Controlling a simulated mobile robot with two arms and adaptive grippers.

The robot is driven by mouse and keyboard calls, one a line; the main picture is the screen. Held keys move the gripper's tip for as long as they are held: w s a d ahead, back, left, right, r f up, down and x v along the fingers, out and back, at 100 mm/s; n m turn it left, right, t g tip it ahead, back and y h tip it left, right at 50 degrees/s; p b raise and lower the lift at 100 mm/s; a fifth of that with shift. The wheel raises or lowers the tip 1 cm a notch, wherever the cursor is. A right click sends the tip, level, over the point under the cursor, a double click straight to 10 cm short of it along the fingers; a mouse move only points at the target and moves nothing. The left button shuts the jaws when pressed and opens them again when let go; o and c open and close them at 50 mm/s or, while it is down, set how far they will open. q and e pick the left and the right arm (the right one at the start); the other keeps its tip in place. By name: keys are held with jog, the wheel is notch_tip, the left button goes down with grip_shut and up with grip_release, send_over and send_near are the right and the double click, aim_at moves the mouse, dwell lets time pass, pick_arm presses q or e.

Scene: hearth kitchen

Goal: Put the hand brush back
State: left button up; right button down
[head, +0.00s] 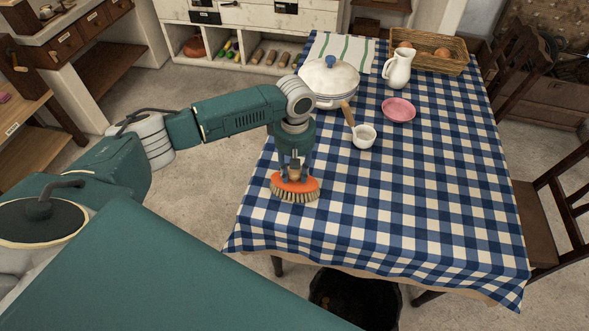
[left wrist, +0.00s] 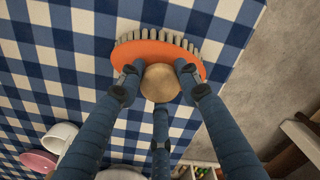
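The hand brush (head: 283,187) has an orange body, pale bristles pointing down and a round wooden knob on top. It is at the near left part of the checked tablecloth; whether the bristles touch the cloth I cannot tell. My left gripper (head: 294,172) points down over it, its fingers closed around the knob. In the left wrist view the three fingers (left wrist: 160,86) press in around the wooden knob, with the orange body (left wrist: 150,50) behind it. My right gripper is not in view.
On the table (head: 420,225) stand a white pot (head: 330,85), a small white pan (head: 364,136), a pink bowl (head: 398,109), a white jug (head: 398,70) and a wicker basket (head: 450,62). A dark bucket (head: 355,300) is below the near edge. Chairs flank the right side.

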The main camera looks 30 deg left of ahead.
pick_arm(q)
jog(key=o, duration=0.4)
jog(key=shift+o, duration=0.2)
jog(key=shift+r, duration=0.1)
notch_tip(320, 180, up, 12)
jog(key=b, duration=0.2)
dwell(0.3)
